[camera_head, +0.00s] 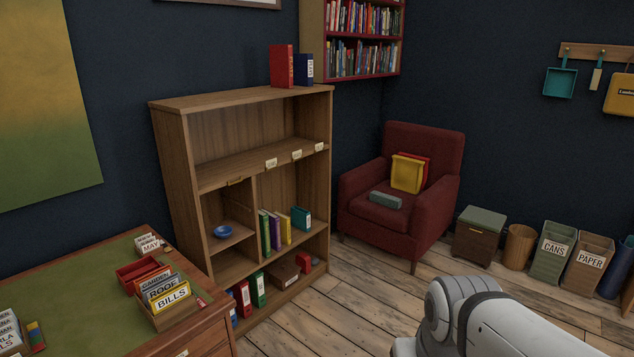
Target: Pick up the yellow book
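A slim yellow book (285,229) stands upright on the middle shelf of the wooden bookcase. To its left are a purple book (275,231) and green books (265,232); a teal book (301,218) stands to its right. Another yellow, flat, squarish item (407,173) leans on the back of the dark red armchair, with a red one partly hidden behind it; I cannot tell whether these are books or cushions. My white arm shows at the bottom right, but my gripper is out of view.
The bookcase (185,186) has a divider left of the books. A desk (95,262) with card boxes is at the lower left. The armchair (391,221) stands right of the bookcase. Bins (553,250) line the right wall. Wooden floor (345,305) is clear in front.

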